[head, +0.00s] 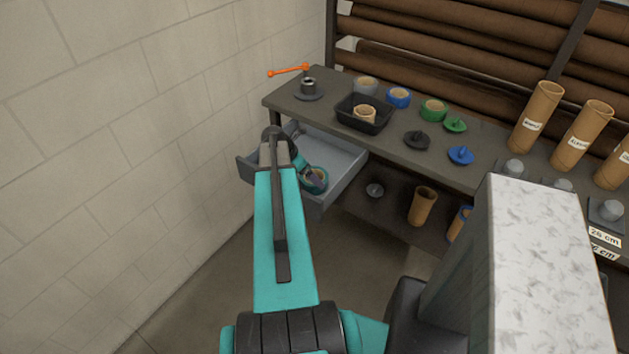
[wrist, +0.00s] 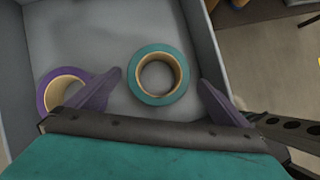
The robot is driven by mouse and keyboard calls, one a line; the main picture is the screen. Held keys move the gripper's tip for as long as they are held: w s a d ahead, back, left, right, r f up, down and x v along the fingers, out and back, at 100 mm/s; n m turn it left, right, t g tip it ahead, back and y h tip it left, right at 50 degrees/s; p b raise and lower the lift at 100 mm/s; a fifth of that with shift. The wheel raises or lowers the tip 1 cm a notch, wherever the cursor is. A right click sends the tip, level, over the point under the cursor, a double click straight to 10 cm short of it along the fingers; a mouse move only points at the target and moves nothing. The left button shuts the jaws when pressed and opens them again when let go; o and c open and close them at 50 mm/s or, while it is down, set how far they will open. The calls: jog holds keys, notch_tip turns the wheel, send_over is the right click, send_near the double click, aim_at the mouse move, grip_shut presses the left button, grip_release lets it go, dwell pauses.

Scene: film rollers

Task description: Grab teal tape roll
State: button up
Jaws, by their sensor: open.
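The teal tape roll (wrist: 138,88) lies flat in the open grey drawer, its tan core facing up in the wrist view. In the head view the teal roll (head: 318,190) shows near the drawer's front right, partly covered by my gripper. My gripper (wrist: 160,79) is open, with one purple-grey finger on each side of the teal roll in the picture. Nothing is held. I cannot tell how far the fingertips are above the drawer floor.
A purple tape roll (wrist: 44,98) lies left of the left finger, partly hidden by it. Drawer walls (head: 348,183) surround both. The workbench (head: 340,133) above carries a black tray (head: 348,123), a blue roll (head: 398,98) and a green roll (head: 433,110). A brick wall stands left.

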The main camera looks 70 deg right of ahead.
jog(key=shift+p+x, duration=1.05)
jog(key=shift+x, duration=1.55)
jog(key=shift+w, duration=0.1)
jog(key=c, duration=1.2)
